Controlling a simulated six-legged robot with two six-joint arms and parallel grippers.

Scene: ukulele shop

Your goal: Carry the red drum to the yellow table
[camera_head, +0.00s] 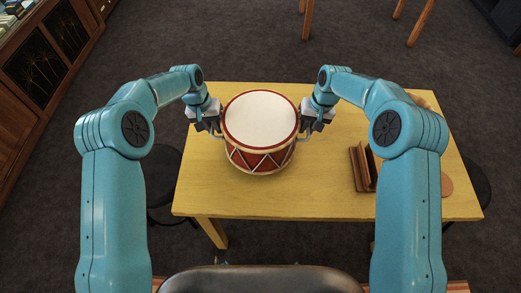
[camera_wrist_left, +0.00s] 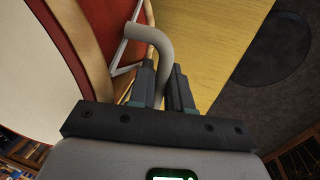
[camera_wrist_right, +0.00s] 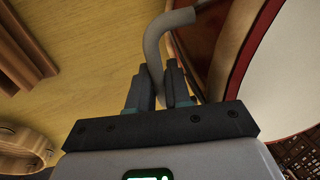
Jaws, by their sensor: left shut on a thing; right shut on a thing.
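The red drum (camera_head: 260,132) has a white top and pale zigzag cords, and is upright at the left-middle of the yellow table (camera_head: 290,200). I cannot tell whether it rests on the tabletop or hangs just above it. My left gripper (camera_head: 217,132) is shut on the drum's left grey handle, a curved bar that shows in the left wrist view (camera_wrist_left: 150,40). My right gripper (camera_head: 305,131) is shut on the matching right handle, which shows in the right wrist view (camera_wrist_right: 160,40). The drum's underside is hidden.
A brown wooden stand (camera_head: 362,168) is on the table's right part, partly behind my right arm. Dark round stools (camera_head: 163,178) flank the table. A wooden cabinet (camera_head: 40,70) is at the far left. The table's front middle is clear.

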